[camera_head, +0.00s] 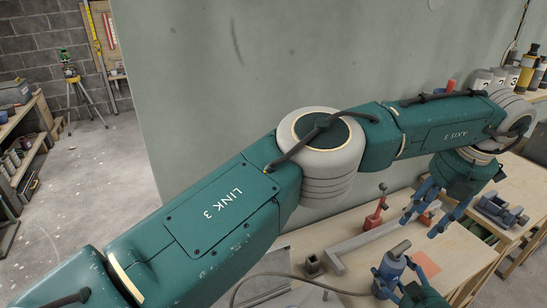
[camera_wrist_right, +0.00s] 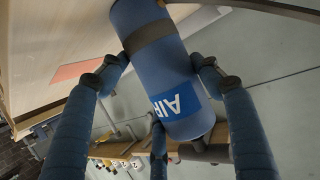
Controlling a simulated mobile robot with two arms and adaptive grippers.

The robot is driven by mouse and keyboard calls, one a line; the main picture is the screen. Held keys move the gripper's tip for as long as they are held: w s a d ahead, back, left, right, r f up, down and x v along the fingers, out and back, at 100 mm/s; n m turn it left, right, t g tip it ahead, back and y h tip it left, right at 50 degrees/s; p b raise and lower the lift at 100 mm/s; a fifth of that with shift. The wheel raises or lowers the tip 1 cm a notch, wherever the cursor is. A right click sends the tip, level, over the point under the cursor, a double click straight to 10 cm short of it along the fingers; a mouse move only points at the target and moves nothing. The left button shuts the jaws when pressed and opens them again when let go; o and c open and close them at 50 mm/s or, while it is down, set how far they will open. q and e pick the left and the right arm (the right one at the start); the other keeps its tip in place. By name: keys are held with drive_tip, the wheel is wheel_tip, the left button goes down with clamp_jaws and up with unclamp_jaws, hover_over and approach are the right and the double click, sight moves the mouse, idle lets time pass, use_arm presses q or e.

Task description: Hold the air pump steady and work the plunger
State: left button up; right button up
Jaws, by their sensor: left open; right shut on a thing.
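The air pump (camera_head: 391,268) is a blue cylinder with a grey piece on top, low in the head view over the workbench. It fills the upper middle of the right wrist view (camera_wrist_right: 150,50), with a dark band and an upside-down "AIR" label. My right gripper (camera_head: 386,282) is shut on the pump, with blue fingers on both sides of its body in the wrist view. My left gripper (camera_head: 424,217) is open and empty, above and to the right of the pump in the head view, apart from it. I cannot make out the plunger clearly.
My left arm crosses the head view and hides part of the bench. On the bench (camera_head: 345,222) are a red stand-like tool (camera_head: 375,214), a long grey bar (camera_head: 365,239), a small dark block (camera_head: 312,265) and an orange patch (camera_head: 431,264). A grey vise (camera_head: 500,210) sits at right.

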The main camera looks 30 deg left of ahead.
use_arm(q)
drive_tip(key=shift+c, duration=1.4)
